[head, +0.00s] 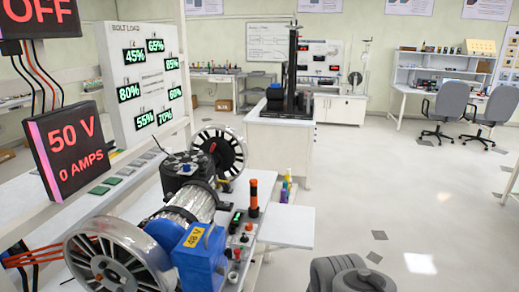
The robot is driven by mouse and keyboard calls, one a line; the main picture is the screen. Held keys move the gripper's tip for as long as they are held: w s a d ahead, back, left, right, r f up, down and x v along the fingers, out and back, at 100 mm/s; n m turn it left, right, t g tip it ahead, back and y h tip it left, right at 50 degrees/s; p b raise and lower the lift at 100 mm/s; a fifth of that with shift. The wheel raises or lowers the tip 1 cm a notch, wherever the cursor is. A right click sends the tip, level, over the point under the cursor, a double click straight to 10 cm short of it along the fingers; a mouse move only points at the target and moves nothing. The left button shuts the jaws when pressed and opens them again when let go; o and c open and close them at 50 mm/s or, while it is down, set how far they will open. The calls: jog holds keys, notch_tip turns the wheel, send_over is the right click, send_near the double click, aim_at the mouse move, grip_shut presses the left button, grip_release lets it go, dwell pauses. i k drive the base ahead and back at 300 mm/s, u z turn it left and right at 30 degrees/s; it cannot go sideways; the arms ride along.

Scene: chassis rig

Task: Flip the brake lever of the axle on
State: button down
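The axle rig stands on the bench at the lower left. It has a silver wheel (118,265) at the near end and a second dark-rimmed wheel (220,150) at the far end. A silver cylinder (192,203) and a blue box marked 48 V (200,257) sit between them. An upright black lever with an orange-red handle (253,193) stands on the control strip right of the axle. It looks like the brake lever, but I cannot tell its on or off position. My gripper is not in view; only a dark grey part of my arm shows at the bottom.
A display (69,148) reads 50 V and 0 AMPS; another above reads OFF. A bolt load panel (146,85) shows several percentages. A white shelf (286,227) juts from the bench's right side. Open floor lies right, with office chairs (447,110) far back.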

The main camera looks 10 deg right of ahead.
aim_at(212, 147)
jog(key=z, duration=1.2)
jog(key=i, duration=2.95)
jog(key=u, duration=4.15)
